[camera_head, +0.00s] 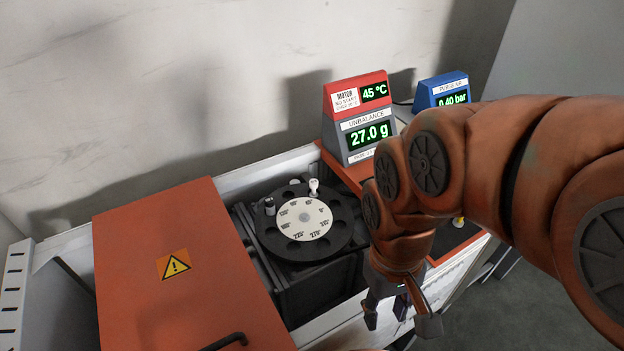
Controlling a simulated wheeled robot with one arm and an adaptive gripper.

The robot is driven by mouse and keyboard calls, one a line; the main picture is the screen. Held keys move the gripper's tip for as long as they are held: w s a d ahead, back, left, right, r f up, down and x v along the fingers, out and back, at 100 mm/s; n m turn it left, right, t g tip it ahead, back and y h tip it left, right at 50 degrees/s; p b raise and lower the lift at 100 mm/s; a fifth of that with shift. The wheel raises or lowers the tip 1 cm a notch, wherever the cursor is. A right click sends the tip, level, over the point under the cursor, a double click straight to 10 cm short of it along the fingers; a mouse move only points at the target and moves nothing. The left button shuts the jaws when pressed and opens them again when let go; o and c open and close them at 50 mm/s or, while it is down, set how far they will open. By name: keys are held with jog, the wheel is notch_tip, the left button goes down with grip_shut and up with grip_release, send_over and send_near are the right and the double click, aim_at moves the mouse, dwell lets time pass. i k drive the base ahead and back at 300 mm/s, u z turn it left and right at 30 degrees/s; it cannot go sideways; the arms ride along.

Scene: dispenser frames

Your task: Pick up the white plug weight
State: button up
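A small white plug weight (314,187) stands upright at the far edge of a round black disc (345,222). The disc has several holes around a white dial face (304,219) with printed markings. My gripper (399,321) points down to the right of and nearer than the disc, well apart from the white plug. Its two fingers are spread. I see nothing clearly held, though a small dark shape shows behind the fingers.
An orange panel (180,270) with a warning label and black handle lies left of the disc. Behind are a red-grey display (358,118) reading 45 °C and 27.0 g, and a blue display (441,90) reading 0.40 bar. My arm hides much of the right side.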

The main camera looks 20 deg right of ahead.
aim_at(313, 182)
jog(key=u, duration=0.05)
jog(key=k, duration=0.5)
jog(key=u, duration=1.4)
jog(key=i, duration=0.2)
jog(key=z, duration=0.3)
